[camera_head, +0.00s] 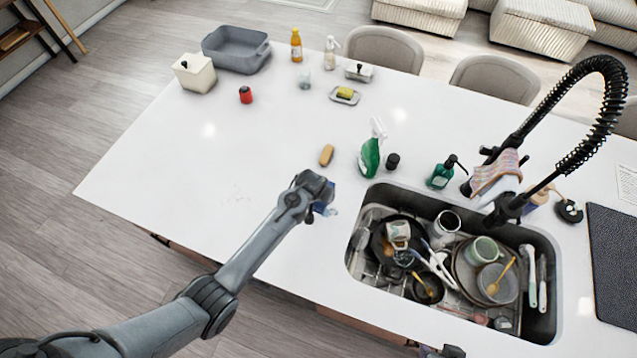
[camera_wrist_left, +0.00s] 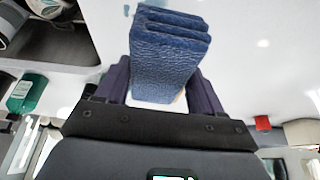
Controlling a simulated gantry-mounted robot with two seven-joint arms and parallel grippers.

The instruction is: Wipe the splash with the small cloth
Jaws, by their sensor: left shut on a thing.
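The small cloth (camera_wrist_left: 168,52) is a dark blue, folded, textured bundle. In the left wrist view it sits between the two fingers, and my left gripper (camera_wrist_left: 163,88) is shut on it. A small pale-blue wet-looking patch (camera_head: 331,212) shows beside the gripper. Faint specks (camera_head: 237,193) mark the counter farther left. I cannot tell which of these is the splash. My right gripper is not clearly seen.
The sink (camera_head: 352,262) full of dishes lies to the right of the gripper. A green spray bottle (camera_head: 371,157), a dark small jar (camera_head: 392,161), a soap bottle (camera_head: 441,174) and a tan brush (camera_head: 326,155) stand or lie behind it. The counter's left part is mostly clear.

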